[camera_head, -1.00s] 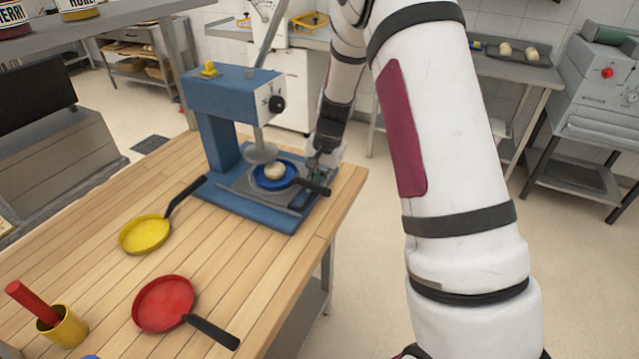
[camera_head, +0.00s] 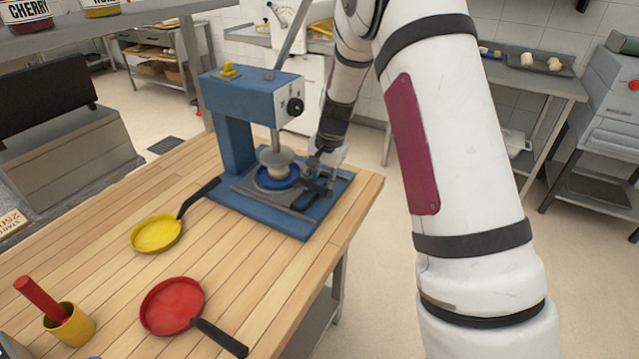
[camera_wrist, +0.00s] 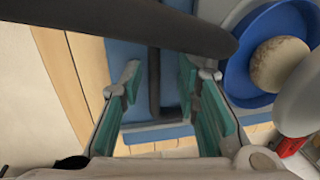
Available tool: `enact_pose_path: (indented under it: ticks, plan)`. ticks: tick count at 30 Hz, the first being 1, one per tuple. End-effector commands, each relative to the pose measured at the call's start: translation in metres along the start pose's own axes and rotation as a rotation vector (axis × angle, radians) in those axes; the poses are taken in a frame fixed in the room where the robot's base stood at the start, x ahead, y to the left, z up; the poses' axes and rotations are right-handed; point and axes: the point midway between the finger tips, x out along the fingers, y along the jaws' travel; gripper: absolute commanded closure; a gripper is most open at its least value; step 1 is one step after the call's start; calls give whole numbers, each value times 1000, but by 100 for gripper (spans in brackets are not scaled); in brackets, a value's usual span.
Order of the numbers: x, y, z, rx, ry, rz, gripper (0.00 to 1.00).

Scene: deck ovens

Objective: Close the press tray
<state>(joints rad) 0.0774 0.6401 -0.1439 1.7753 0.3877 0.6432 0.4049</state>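The blue press (camera_head: 236,92) stands at the table's far right corner. Its grey sliding tray (camera_head: 246,187) carries a blue pan (camera_head: 262,182) with a pale dough ball (camera_head: 278,174). The round press plate (camera_head: 276,157) is right above the dough. The pan's dark handle (camera_wrist: 120,25) crosses the top of the wrist view. My gripper (camera_head: 316,174) is low at the tray's right front side. In the wrist view its teal-padded fingers (camera_wrist: 160,80) are apart, with a dark bar, apparently the tray handle (camera_wrist: 154,85), between them in view; contact cannot be told.
A yellow pan (camera_head: 156,234), a red pan (camera_head: 172,306) and a yellow cup (camera_head: 70,328) with a red stick lie left and in front on the wooden table (camera_head: 110,275). A shelf with jars overhangs at the upper left. Open floor lies right of the table.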

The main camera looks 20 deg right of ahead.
Motion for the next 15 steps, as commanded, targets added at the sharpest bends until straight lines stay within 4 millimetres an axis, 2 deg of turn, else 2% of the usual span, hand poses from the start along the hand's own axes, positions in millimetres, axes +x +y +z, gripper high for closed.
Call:
enact_pose_path:
  ticks: [5, 15]
  plan:
    - [-24, -1, -1, -1, 4, -3, 70]
    - [-91, -1, 0, -1, 4, -4, 70]
